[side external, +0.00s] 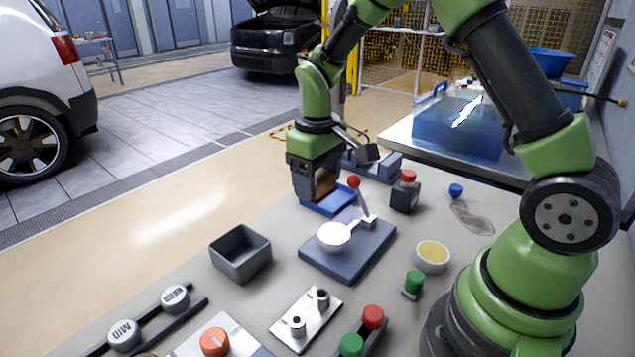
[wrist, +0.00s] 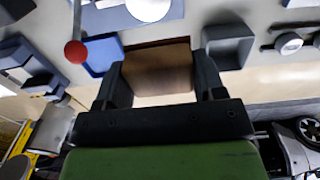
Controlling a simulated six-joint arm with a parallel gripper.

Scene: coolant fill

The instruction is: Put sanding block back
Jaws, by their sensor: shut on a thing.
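The sanding block (side external: 325,184) is a brown block held in my gripper (side external: 318,190), directly over or at the shallow blue tray (side external: 340,206). In the wrist view the block (wrist: 157,68) sits between the two dark fingers of my gripper (wrist: 160,72), which are shut on its sides. The blue tray (wrist: 102,52) shows to the left of the block there, partly hidden behind it and the left finger. I cannot tell whether the block touches the tray.
A lever with a red ball (side external: 353,182) stands close beside the tray, on a blue-grey plate (side external: 345,262) with a white disc. A dark open bin (side external: 240,254) is to the left.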

